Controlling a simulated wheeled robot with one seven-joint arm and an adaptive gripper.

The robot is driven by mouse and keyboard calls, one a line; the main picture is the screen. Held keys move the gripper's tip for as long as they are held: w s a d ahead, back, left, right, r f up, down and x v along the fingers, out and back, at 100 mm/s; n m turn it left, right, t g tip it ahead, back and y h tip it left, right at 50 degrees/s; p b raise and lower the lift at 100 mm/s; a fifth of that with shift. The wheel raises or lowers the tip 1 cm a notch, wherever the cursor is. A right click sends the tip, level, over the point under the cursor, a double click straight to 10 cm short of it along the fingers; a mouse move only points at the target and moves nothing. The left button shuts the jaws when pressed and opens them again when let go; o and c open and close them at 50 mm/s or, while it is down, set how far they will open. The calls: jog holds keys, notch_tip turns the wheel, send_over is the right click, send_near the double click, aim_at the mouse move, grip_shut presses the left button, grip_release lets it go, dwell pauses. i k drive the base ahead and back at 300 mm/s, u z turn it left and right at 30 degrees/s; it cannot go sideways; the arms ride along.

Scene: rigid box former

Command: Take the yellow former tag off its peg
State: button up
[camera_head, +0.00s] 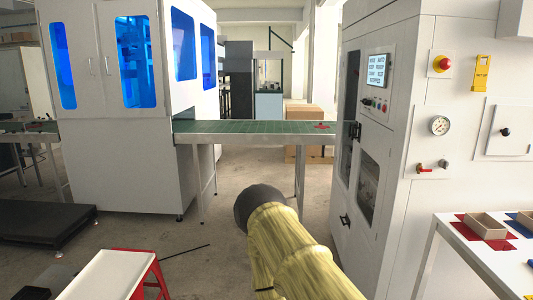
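The yellow former tag (481,73) hangs on the front of the white machine at the right, near the top right of the view. It has dark lettering too small to read surely, and a narrower top where its peg would be; the peg itself is not clear. My arm, in a yellow sleeve with a dark rounded end, reaches up from the bottom middle, well left of and below the tag. No gripper fingers show in this view.
Left of the tag are a red emergency button (443,64), a gauge (439,125) and a control screen (377,70). A white table (459,240) with trays stands at lower right. A green conveyor (255,128) spans the middle. A red-framed stand (112,272) is lower left.

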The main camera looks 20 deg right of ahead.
aim_at(481, 72)
jog(key=i, duration=2.7)
jog(key=z, duration=3.35)
jog(key=i, duration=1)
jog(key=u, duration=0.05)
